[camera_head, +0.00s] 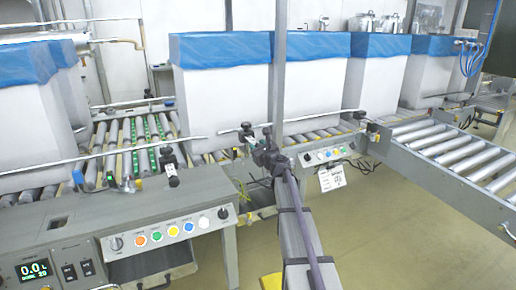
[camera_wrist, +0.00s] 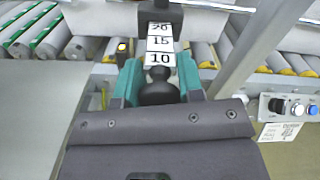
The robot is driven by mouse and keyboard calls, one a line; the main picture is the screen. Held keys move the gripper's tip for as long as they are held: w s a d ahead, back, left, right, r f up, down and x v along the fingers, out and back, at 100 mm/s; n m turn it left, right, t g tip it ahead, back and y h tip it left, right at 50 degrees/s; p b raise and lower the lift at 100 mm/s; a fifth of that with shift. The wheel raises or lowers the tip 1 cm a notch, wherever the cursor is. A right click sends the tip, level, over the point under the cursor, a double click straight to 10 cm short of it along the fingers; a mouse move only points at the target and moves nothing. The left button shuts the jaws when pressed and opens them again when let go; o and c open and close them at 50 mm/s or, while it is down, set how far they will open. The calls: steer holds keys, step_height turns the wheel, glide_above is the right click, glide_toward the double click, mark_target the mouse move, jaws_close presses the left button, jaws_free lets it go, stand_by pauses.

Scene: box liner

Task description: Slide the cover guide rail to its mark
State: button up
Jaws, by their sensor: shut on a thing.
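My gripper (camera_wrist: 158,78) has teal fingers on either side of a round black knob (camera_wrist: 158,93) and is shut on it. A scale strip (camera_wrist: 160,44) with the numbers 20, 15 and 10 runs away from the knob, with 10 nearest to it. I cannot make out which number is the mark. In the head view my gripper (camera_head: 266,152) is at the near side of the conveyor line, by the black clamps. A thin silver guide rail (camera_head: 315,118) runs to the right from there, in front of the boxes. The knob is hidden by my gripper in that view.
White boxes with blue liners (camera_head: 310,75) stand on the roller conveyor behind. A control panel (camera_head: 168,232) with coloured buttons is at left, and another (camera_head: 327,154) is right of my gripper. A grey post (camera_head: 279,70) rises close by. The floor at lower right is clear.

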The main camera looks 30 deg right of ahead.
jaws_close()
steer(key=shift+s, duration=1.75)
steer(key=shift+f, duration=0.1)
steer(key=o, duration=1)
jaws_free()
steer(key=s, duration=1)
steer(key=shift+s+a, duration=0.15)
steer(key=shift+s, duration=0.25)
